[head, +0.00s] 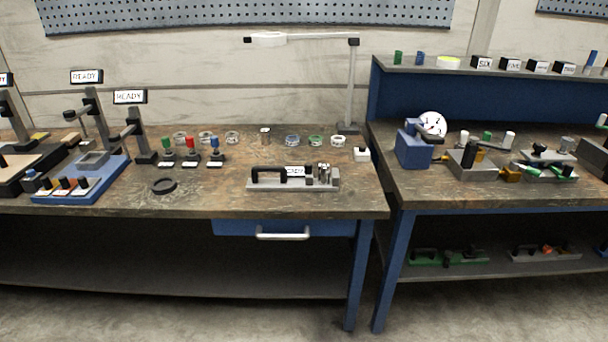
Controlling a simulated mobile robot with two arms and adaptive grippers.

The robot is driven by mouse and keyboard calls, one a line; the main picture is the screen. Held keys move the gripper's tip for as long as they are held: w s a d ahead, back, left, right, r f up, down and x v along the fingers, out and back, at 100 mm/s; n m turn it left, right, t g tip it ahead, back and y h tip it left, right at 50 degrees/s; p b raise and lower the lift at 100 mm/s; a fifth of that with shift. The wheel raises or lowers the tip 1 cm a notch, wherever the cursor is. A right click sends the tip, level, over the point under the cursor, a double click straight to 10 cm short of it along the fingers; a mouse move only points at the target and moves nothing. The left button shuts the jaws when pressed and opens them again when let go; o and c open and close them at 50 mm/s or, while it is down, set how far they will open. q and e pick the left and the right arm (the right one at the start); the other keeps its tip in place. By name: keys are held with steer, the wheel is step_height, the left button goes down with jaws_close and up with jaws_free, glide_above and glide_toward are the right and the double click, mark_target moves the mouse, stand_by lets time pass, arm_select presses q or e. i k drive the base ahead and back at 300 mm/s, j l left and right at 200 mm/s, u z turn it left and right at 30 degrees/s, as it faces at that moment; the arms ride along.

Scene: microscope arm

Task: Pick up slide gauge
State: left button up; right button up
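A long, low grey fixture (322,187) lies near the front edge of the left bench. It has a black handle on its left, a small label in the middle that is too small to read, and metal cylinders at its right end. It looks like the slide gauge, but I cannot tell for certain. Nothing is touching it from above. Neither of my grippers is in view.
A blue base (85,178) stands left. The right bench has a round dial (433,123) and a raised shelf. A gap separates the benches.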

mark_target(253, 184)
steer(key=i+j, duration=0.1)
steer(key=i, duration=0.45)
steer(key=i+j, duration=0.1)
steer(key=i, duration=0.45)
steer(key=i+j, duration=0.1)
steer(key=i, duration=0.45)
